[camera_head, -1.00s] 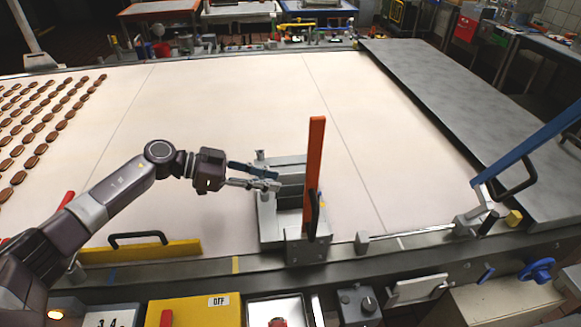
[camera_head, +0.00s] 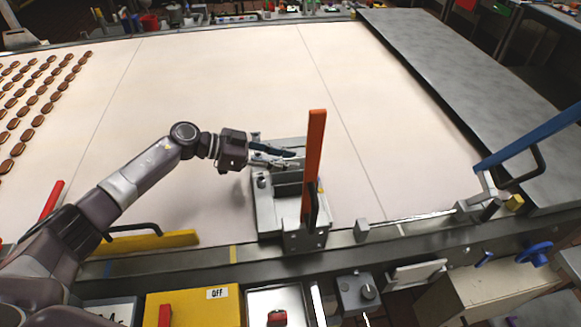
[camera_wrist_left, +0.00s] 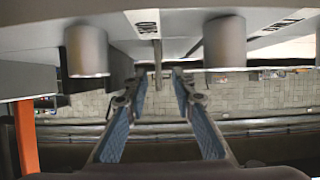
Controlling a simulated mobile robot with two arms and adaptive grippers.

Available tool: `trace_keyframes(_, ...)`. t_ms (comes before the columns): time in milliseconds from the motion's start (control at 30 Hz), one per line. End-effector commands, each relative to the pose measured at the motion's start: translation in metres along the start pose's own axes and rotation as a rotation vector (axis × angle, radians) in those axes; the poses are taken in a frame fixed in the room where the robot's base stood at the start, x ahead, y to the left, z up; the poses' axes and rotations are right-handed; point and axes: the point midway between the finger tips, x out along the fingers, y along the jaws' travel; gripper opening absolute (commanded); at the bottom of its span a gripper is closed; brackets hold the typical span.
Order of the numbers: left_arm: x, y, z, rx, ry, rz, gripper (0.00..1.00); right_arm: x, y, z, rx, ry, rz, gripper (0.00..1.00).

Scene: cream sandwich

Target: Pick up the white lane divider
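No separate part is plainly recognizable as the white lane divider. A pale grey metal fixture (camera_head: 264,214) with an upright orange lever (camera_head: 314,150) stands at the belt's near edge in the head view. My left gripper (camera_head: 294,159) reaches in from the left over the fixture's far part. In the left wrist view, the blue-padded fingers (camera_wrist_left: 156,76) are apart, with a thin pale upright strip (camera_wrist_left: 158,62) showing between and beyond them. I cannot tell whether they touch it. Pale panels with two grey cylinders (camera_wrist_left: 225,42) lie close above the fingers. My right gripper is not in view.
The wide pale belt (camera_head: 220,80) is mostly clear, with rows of brown biscuits (camera_head: 38,120) at the left. A yellow bar with a black handle (camera_head: 165,242) lies at the front left. A blue lever (camera_head: 530,138) rises at the right beside a grey table (camera_head: 440,60).

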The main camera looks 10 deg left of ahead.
Motion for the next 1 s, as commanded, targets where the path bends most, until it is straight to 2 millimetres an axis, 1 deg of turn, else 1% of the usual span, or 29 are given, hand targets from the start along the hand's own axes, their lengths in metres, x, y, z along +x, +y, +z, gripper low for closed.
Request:
trace_keyframes(33, 0.006, -0.0004, -0.002, 0.0, 0.001, 0.0, 0.24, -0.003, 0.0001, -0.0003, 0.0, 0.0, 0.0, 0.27)
trace_keyframes(100, 0.0111, -0.0005, -0.0014, 0.0, 0.001, -0.001, 0.24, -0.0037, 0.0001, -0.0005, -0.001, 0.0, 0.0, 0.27)
trace_keyframes(367, 0.0131, -0.0008, 0.0001, 0.001, 0.0, -0.001, 0.24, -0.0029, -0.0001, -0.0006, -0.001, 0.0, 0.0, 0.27)
trace_keyframes(500, 0.013, -0.0008, 0.0, 0.001, 0.0, -0.001, 0.09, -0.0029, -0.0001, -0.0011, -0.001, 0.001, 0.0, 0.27)
trace_keyframes(600, 0.013, -0.0007, -0.0001, 0.001, 0.0, -0.001, 0.0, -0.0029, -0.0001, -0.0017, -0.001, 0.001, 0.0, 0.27)
trace_keyframes(1000, 0.0126, -0.0009, -0.0009, 0.001, 0.001, -0.001, 0.0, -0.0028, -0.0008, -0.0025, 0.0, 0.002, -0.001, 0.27)
